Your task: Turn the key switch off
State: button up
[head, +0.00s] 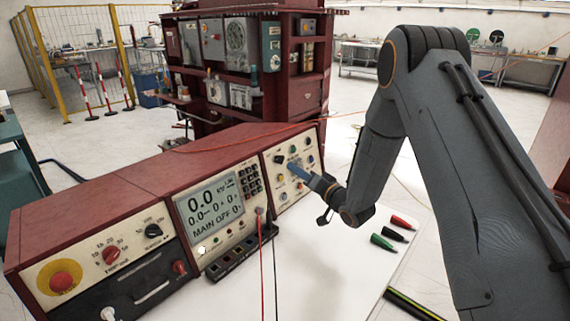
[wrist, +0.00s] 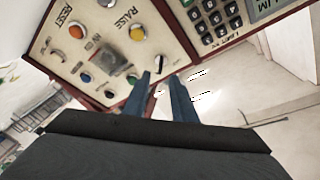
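The control panel (head: 296,184) with buttons is on the right end of the red console. A small dark switch (wrist: 160,62) sits by the panel's edge near the keypad; it looks like the key switch, but its label is unreadable. In the head view the dark knob (head: 278,158) is at the panel's upper left. My gripper (head: 293,168) reaches to the panel from the right. In the wrist view my gripper (wrist: 160,73) has two blue fingers apart, with the switch showing between and just beyond their tips. Whether they touch it I cannot tell.
A grey blurred fitting (wrist: 118,60), a yellow button (wrist: 137,33), a blue button (wrist: 85,77) and a red button (wrist: 77,30) are close by. The display (head: 210,207) reads "MAIN OFF". Red, black and green probes (head: 382,241) lie on the white tabletop.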

aim_at(281, 160)
jog(key=p+x, duration=0.2)
jog(key=x, duration=0.5)
jog(key=shift+w+a, duration=0.2)
jog(key=shift+w, duration=0.05)
grip_shut()
